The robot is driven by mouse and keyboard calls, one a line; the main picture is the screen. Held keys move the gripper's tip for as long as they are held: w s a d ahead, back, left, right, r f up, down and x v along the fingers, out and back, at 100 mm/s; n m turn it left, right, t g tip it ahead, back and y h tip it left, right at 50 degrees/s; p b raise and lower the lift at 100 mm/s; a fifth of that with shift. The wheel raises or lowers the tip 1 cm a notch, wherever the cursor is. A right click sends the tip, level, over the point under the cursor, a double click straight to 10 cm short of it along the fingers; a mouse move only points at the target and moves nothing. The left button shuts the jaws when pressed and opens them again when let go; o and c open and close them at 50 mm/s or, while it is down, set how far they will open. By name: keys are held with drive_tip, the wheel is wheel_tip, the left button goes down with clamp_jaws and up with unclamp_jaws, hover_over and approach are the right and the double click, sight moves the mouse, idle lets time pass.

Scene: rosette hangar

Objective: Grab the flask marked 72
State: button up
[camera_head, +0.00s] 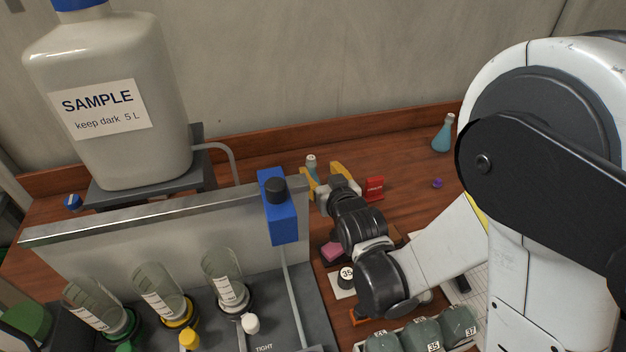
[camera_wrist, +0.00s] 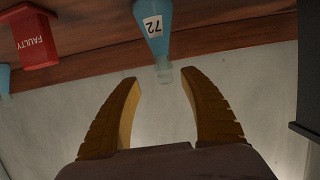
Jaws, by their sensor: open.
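The flask marked 72 (camera_wrist: 155,28) is blue with a white label and a clear neck. In the wrist view it is upside down at the top, its mouth in line with the gap between my fingertips. In the head view, a blue flask (camera_head: 311,164) shows at my gripper, its lower part hidden. My gripper (camera_wrist: 160,76) is open, with its two yellow fingers on either side of the flask's neck line and no finger visibly touching it. In the head view my gripper (camera_head: 321,171) is beyond the blue valve block.
A red FAULTY sign (camera_wrist: 36,40) stands beside the flask; it also shows in the head view (camera_head: 374,188). Another blue flask (camera_head: 442,136) stands farther right. A metal panel (camera_head: 180,215) with a blue block (camera_head: 279,220) and a large SAMPLE jug (camera_head: 110,155) are left.

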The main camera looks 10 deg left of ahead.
sight(312, 164)
drive_tip(key=x, duration=0.4)
drive_tip(key=shift+w+a+r+p, duration=0.1)
drive_tip(key=shift+w+a+p, duration=0.1)
drive_tip(key=shift+a+p, duration=0.25)
drive_tip(key=shift+w+a, duration=0.15)
drive_tip(key=shift+w, duration=0.2)
drive_tip(key=shift+c, duration=0.2)
clamp_jaws()
